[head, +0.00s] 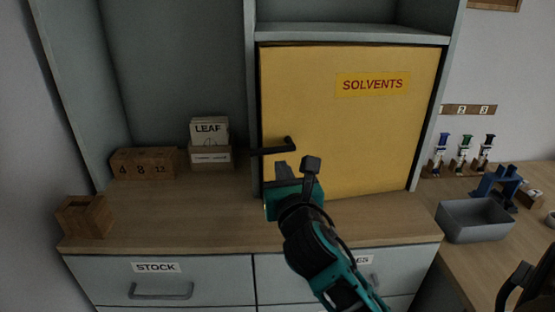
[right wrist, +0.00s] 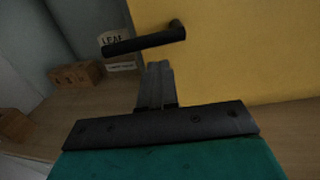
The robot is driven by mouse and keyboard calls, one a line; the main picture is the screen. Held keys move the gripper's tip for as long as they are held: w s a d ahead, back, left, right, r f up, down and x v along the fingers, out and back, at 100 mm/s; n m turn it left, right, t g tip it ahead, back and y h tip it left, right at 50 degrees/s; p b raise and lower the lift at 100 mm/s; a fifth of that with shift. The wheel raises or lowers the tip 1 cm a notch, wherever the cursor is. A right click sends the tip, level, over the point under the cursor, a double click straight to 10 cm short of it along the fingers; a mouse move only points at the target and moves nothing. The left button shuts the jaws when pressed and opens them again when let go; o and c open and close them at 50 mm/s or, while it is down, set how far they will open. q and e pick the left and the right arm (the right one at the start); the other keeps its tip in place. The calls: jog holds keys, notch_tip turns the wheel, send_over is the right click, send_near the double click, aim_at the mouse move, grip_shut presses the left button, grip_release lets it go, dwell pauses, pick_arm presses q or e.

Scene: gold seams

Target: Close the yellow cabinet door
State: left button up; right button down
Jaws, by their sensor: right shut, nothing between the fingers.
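The yellow cabinet door (head: 350,130), with a red SOLVENTS label, fills the front of its bay in the head view and looks flush or nearly flush with the frame. Its black handle (head: 273,148) is at the door's left edge. My right gripper (head: 282,170) is shut and empty, just below the handle and in front of the door's lower left. In the right wrist view the shut fingers (right wrist: 156,84) point toward the handle (right wrist: 146,41), with the yellow door (right wrist: 245,50) to the right. I cannot tell whether the fingers touch the door.
A box of LEAF cards (head: 211,156) and wooden blocks (head: 145,163) stand on the counter (head: 180,215) left of the door. A grey bin (head: 474,219) and small bottles (head: 464,150) are on the right bench. Drawers (head: 160,282) are below the counter.

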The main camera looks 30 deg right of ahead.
jog(key=shift+x, duration=2.2)
jog(key=shift+w, duration=0.1)
jog(key=w+m+h, duration=0.1)
jog(key=w+d+g+h, duration=0.1)
jog(key=shift+w+m, duration=0.35)
jog(key=shift+m, duration=0.05)
jog(key=shift+s, duration=0.1)
